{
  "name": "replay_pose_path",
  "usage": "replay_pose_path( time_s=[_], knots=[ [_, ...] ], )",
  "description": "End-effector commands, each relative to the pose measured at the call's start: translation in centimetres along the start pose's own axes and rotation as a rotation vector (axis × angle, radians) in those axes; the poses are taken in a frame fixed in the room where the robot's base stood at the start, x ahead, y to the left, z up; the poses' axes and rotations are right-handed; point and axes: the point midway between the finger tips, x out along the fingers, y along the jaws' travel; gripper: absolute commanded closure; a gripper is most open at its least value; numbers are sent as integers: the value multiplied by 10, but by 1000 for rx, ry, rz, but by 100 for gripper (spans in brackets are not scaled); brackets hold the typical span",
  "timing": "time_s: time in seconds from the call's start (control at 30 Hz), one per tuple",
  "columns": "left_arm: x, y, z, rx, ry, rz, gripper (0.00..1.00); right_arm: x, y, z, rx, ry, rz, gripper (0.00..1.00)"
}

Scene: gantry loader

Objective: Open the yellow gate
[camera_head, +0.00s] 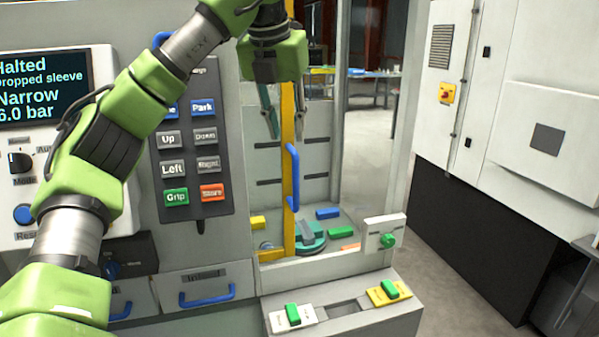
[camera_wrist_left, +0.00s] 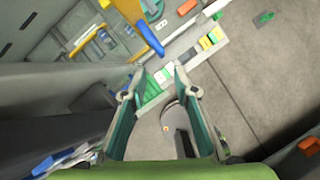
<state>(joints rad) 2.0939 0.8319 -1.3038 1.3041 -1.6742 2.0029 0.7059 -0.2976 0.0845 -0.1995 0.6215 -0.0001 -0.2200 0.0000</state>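The yellow gate (camera_head: 288,225) shows in the head view as an upright yellow edge at the front of the machine bay. A blue handle (camera_head: 292,178) is fixed upright on it. In the left wrist view the blue handle (camera_wrist_left: 149,37) is beyond the fingertips, with a yellow bar of the gate (camera_wrist_left: 122,10) beside it. My left gripper (camera_head: 286,136) points down just above the handle, its fingers apart and empty. It also shows open in the wrist view (camera_wrist_left: 159,70), apart from the handle. My right gripper is in neither view.
A button panel (camera_head: 189,143) and blue-handled drawers (camera_head: 205,284) are left of the bay. A ledge with green-topped blocks (camera_head: 350,318) juts out below. Inside the bay are a teal round part (camera_head: 311,237) and coloured blocks. Open floor lies to the right.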

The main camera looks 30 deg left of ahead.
Motion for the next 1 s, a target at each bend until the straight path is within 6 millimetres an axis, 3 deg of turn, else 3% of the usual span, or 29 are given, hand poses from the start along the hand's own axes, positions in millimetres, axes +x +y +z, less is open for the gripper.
replay_pose_path(
  time_s=[0.2,0.5,0.7,1.0],
  knots=[
    [44,0,0,2,4,1,72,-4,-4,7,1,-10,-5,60],
    [102,-1,-1,4,3,-2,72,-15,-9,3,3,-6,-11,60],
    [122,-1,0,3,0,-3,72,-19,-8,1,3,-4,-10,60],
    [126,-2,0,3,-1,-4,72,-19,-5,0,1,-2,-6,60]
  ],
)
